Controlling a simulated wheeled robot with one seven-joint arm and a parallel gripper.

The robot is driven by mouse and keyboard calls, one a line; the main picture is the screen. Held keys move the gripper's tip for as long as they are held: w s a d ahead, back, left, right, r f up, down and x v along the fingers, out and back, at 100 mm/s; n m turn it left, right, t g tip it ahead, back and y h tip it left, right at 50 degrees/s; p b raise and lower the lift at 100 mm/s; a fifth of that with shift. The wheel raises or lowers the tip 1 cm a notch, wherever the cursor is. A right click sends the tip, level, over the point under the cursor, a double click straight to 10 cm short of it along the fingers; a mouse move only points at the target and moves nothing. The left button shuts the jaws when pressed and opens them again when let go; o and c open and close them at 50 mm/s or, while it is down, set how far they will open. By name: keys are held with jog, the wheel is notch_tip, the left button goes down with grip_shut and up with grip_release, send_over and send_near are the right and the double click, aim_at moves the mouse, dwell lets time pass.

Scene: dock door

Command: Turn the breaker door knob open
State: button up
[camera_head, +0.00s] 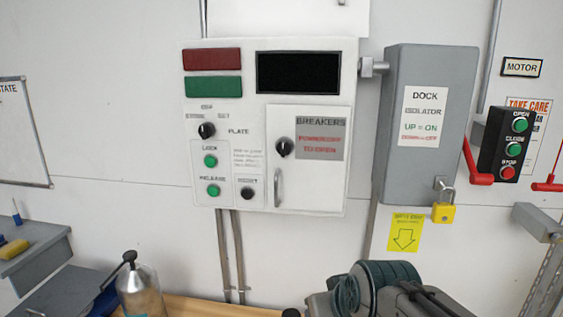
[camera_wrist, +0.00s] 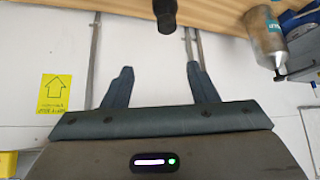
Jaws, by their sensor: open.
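The breaker door (camera_head: 318,185) is a white panel at the lower right of the control box, labelled BREAKERS. It looks closed. Its black round knob (camera_head: 284,147) is at the upper left of the door, with a pale mark on its face. A grey vertical handle (camera_head: 278,188) is below the knob. My gripper (camera_wrist: 159,68) is open in the wrist view, its two dark fingers apart with nothing between them. In the head view my arm is at the bottom, below the box and clear of the door. The wrist view does not show the knob.
Another black knob (camera_head: 206,130) and green buttons are left of the door. The grey isolator box (camera_head: 428,125) stands at the right, with a yellow padlock (camera_head: 443,212). Below are a wooden bench (camera_head: 210,306) and a metal bottle (camera_head: 140,288). Grey conduits run down the wall.

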jog(key=w+a+r+n+t+y+b, duration=0.25)
jog(key=w+a+r+t+b, duration=0.25)
jog(key=w+a+r+t, duration=0.3)
jog(key=m+t+h+b, duration=0.4)
jog(key=t+h+b, duration=0.3)
jog(key=h, duration=0.1)
send_near(283, 154)
jog(key=p+x, duration=0.2)
jog(key=x, duration=0.7)
jog(key=shift+w+r+p, duration=0.1)
jog(key=shift+w+p, duration=0.1)
jog(key=shift+p, duration=0.2)
jog(key=c, duration=1)
